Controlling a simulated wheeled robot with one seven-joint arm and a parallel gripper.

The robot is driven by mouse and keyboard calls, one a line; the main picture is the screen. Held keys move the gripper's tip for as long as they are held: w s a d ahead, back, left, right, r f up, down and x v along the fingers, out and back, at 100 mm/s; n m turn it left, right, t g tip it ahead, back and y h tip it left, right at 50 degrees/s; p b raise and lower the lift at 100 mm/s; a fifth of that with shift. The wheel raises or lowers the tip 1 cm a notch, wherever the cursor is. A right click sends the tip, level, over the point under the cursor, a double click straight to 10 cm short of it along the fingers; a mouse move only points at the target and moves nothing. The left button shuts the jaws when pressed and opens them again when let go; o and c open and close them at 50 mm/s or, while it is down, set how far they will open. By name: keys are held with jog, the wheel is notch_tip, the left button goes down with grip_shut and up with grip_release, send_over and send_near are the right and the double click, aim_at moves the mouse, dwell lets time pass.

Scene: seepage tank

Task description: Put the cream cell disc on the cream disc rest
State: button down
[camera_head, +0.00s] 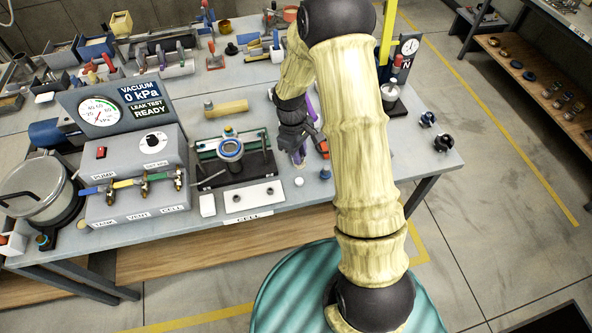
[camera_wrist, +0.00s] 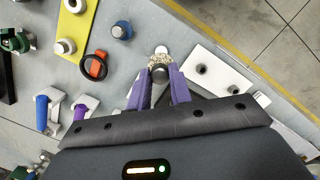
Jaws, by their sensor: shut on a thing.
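My gripper (camera_head: 299,158) is over the front part of the bench, just right of the cell stand. In the wrist view its purple fingers (camera_wrist: 159,75) are shut on a small speckled cream piece (camera_wrist: 160,60), seemingly the cream cell disc, with a dark round part behind it. The fingers hide part of it. A small white round piece (camera_head: 299,182) lies on the bench by the fingertips; it also shows in the wrist view (camera_wrist: 161,49). I cannot tell for sure which thing is the cream disc rest.
The cell stand (camera_head: 231,150) and the grey pump box (camera_head: 139,178) with valves stand to the left. A blue knob (camera_head: 325,173) and a red ringed piece (camera_wrist: 95,66) are close to my gripper. A gauge stand (camera_head: 405,60) is at the back right.

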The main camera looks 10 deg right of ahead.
jog(key=shift+w+r, duration=0.2)
jog(key=shift+w, duration=0.1)
jog(key=shift+s, duration=0.15)
jog(key=shift+f+p, duration=0.85)
jog(key=shift+f, duration=2.05)
jog(key=shift+f+p, duration=0.65)
jog(key=shift+f, duration=1.45)
